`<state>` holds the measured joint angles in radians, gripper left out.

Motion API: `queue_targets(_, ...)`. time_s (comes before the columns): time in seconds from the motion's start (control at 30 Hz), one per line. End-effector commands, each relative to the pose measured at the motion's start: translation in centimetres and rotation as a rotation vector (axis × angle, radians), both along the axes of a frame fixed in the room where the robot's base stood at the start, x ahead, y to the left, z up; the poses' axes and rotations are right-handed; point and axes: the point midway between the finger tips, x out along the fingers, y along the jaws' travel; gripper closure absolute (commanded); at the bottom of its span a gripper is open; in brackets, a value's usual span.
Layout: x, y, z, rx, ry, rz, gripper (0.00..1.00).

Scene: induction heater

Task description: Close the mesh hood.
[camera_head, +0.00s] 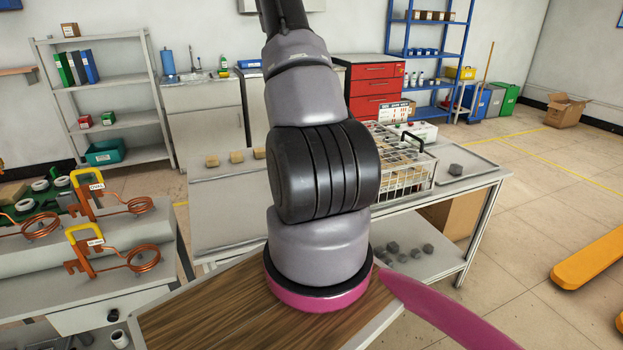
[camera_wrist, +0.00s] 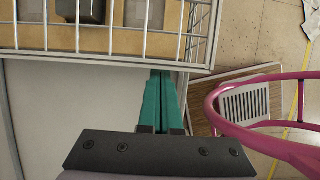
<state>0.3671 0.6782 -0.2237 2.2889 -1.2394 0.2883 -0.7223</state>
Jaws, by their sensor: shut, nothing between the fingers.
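The mesh hood (camera_head: 416,176) is a wire cage with a black handle (camera_head: 413,138), on the light-topped table in the head view. My arm covers its left part, and I cannot tell how far open it stands. In the wrist view, pale bars and a frame edge (camera_wrist: 100,57) cross the top of the picture, with tan blocks and dark pieces behind the bars. My gripper (camera_wrist: 165,75) shows there with its teal fingers together and empty. The fingertips are near the frame's lower right corner; I cannot tell if they touch it. My arm hides the gripper in the head view.
Small tan blocks (camera_head: 236,157) lie on the table left of my arm. A grey block (camera_head: 455,169) sits on a tray right of the cage. Copper coils with yellow handles (camera_head: 86,190) stand on the left bench. The floor (camera_head: 560,190) at right is mostly clear.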

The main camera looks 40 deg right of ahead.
Motion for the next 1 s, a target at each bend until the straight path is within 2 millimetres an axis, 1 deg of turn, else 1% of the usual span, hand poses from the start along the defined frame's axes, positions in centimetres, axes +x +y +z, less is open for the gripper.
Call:
queue_targets(0.1, -0.2, -0.4, 0.0, -0.003, 0.002, -0.004, 1.0)
queue_targets(0.47, -0.2, -0.4, 0.0, -0.005, 0.003, -0.008, 1.0)
queue_targets(0.57, 0.2, 0.2, 0.0, -0.004, 0.002, -0.006, 1.0)
queue_targets(0.63, 0.7, 1.0, 0.0, -0.004, 0.001, -0.003, 1.0)
queue_targets(0.77, 2.1, 3.3, 0.0, -0.001, 0.0, 0.001, 1.0)
queue_targets(0.8, 2.2, 3.4, 1.1, -0.003, -0.006, -0.006, 1.0)
queue_targets(1.0, 2.7, 5.0, 5.3, -0.002, -0.007, -0.005, 1.0)
